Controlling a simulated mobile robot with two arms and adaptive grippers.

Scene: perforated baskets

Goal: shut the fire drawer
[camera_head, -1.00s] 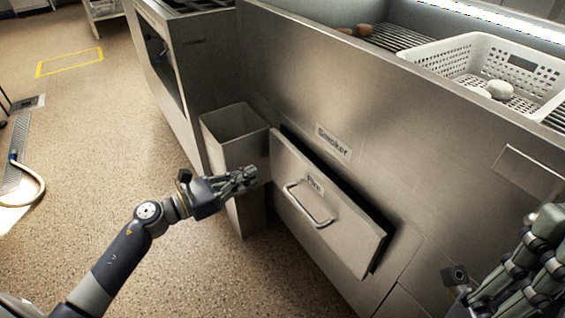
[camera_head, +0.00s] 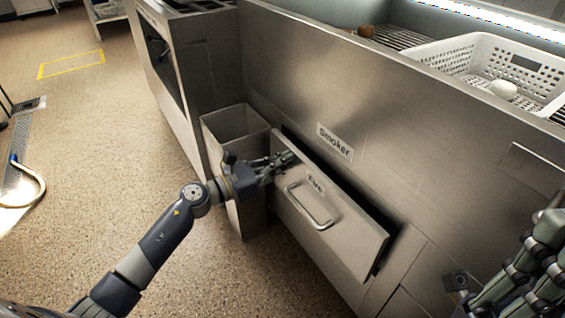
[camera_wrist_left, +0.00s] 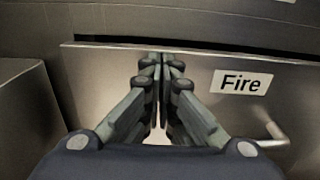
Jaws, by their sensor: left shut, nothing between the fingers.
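The fire drawer (camera_head: 345,235) is a steel front with a bar handle (camera_head: 312,207) and a "Fire" label. It stands out from the smoker cabinet, with a dark gap along its top and right edges. My left gripper (camera_head: 288,160) is at the drawer's upper left corner, left of the handle. In the left wrist view its fingertips (camera_wrist_left: 162,62) are together, empty, in front of the drawer front (camera_wrist_left: 205,75), left of the label. Whether they touch it I cannot tell. My right gripper (camera_head: 520,275) is at the right edge, partly cut off, and its fingers are unclear.
A steel bin (camera_head: 228,135) stands left of the drawer, close behind my left gripper. The smoker cabinet (camera_head: 300,75) carries a white perforated basket (camera_head: 450,55) with a pale item in it.

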